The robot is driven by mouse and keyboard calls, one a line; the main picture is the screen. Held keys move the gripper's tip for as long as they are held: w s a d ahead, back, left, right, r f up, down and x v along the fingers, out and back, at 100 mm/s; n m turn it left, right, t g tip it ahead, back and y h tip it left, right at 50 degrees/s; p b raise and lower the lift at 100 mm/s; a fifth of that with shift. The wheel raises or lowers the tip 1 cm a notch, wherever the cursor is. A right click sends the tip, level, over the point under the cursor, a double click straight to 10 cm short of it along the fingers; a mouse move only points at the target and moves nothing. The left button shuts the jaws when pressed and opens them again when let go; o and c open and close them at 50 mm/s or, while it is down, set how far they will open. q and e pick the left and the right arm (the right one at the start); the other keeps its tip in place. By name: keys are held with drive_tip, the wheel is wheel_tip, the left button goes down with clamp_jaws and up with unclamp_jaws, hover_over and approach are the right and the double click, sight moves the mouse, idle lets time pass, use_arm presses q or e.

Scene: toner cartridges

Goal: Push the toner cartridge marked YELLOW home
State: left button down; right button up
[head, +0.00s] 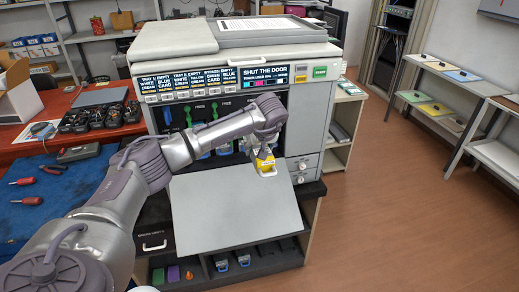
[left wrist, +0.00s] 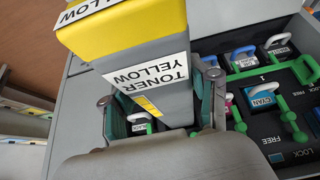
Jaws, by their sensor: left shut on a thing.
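The toner cartridge marked YELLOW (head: 266,168) is a grey block with a yellow end and a white label. It also shows large in the left wrist view (left wrist: 150,72), where "TONER YELLOW" is readable. My left gripper (head: 262,154) is shut on it, with one finger on each side in the left wrist view (left wrist: 160,108). It is at the printer's (head: 250,65) open front, above the lowered door (head: 235,207). The cartridge's far end is hidden, so how deep it sits I cannot tell. My right gripper is not in view.
Beside it in the left wrist view are a cyan cartridge (left wrist: 262,98) and green lock levers (left wrist: 305,70). The printer's shelf below holds small spare items (head: 222,263). A workbench with tools (head: 60,170) stands at the left. The floor (head: 400,220) at the right is clear.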

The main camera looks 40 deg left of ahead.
use_arm(q)
drive_tip(key=shift+w+a+r+b, duration=0.1)
drive_tip(key=shift+w+a+b, duration=0.3)
drive_tip(key=shift+w+a, duration=0.8)
drive_tip(key=shift+s, duration=0.1)
drive_tip(key=shift+c, duration=1.1)
unclamp_jaws()
drive_tip(key=shift+s, duration=0.1)
drive_tip(key=shift+f, duration=0.25)
drive_tip(key=shift+s+d+r+p, duration=0.15)
drive_tip(key=shift+s+d+p, duration=0.5)
drive_tip(key=shift+d, duration=0.1)
drive_tip(key=shift+s+d+p, duration=0.35)
drive_tip(key=shift+s+d, duration=0.3)
drive_tip(key=shift+d, duration=0.1)
